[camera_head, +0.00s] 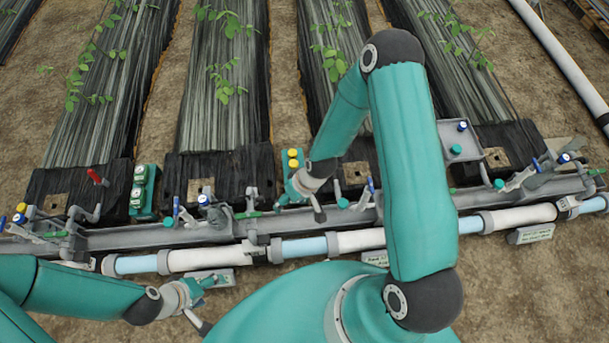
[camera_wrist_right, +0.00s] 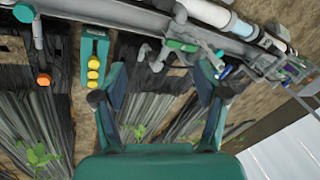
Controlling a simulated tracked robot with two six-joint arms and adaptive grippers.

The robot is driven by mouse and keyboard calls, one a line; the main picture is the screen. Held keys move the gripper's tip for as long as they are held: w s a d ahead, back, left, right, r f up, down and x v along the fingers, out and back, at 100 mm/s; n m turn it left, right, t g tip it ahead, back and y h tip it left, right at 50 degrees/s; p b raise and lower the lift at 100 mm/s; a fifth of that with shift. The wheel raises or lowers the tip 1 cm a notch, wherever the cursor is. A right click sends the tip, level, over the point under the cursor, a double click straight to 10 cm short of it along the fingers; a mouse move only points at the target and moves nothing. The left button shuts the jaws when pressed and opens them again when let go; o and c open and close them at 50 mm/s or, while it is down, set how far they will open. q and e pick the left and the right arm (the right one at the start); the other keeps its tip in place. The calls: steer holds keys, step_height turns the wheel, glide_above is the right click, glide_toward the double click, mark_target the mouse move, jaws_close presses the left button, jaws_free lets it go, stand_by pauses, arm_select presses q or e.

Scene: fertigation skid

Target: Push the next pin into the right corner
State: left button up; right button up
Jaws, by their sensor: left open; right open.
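A teal holder (camera_wrist_right: 92,47) with three yellow-capped pins (camera_wrist_right: 93,70) stands left of the fingers in the right wrist view. Two yellow caps (camera_head: 293,158) show in the head view, just behind my right gripper (camera_head: 303,200). That gripper is open, its fingers spread and empty in the right wrist view (camera_wrist_right: 160,85). Black sheet ends with pale square plates (camera_head: 356,172) lie behind the rail; my right arm partly hides the one beside it. I cannot tell which is the right corner. My left gripper (camera_head: 204,300) is open and empty, low at the front left.
A grey rail (camera_head: 130,237) with valves and small levers runs across the scene, with a white and blue pipe (camera_head: 205,258) in front. Another teal holder (camera_head: 144,190) with green and white pieces stands left. Bare soil (camera_head: 70,305) lies in front.

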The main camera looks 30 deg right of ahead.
steer(key=w+d+f+n+t+h+b, duration=0.1)
steer(key=w+d+f+n+b, duration=0.1)
steer(key=w+d+f+b, duration=0.85)
steer(key=w+d+f+n+t+h+b, duration=0.1)
steer(key=w+d+f+n+b, duration=0.1)
steer(key=w+d+f+b, duration=0.85)
steer(key=a+b+x, duration=0.1)
steer(key=b+x, duration=0.2)
steer(key=x, duration=0.3)
steer(key=s+a+b+x, duration=0.1)
steer(key=b+x, duration=0.2)
steer(key=x, duration=0.3)
steer(key=s+b+x, duration=0.1)
steer(key=b+x, duration=0.3)
steer(key=x, duration=0.2)
steer(key=shift+s+a+f, duration=0.15)
steer(key=shift+a+f, duration=0.25)
steer(key=shift+f, duration=0.05)
steer(key=c, duration=1.2)
steer(key=shift+r+p, duration=1.6)
steer(key=shift+r, duration=1.6)
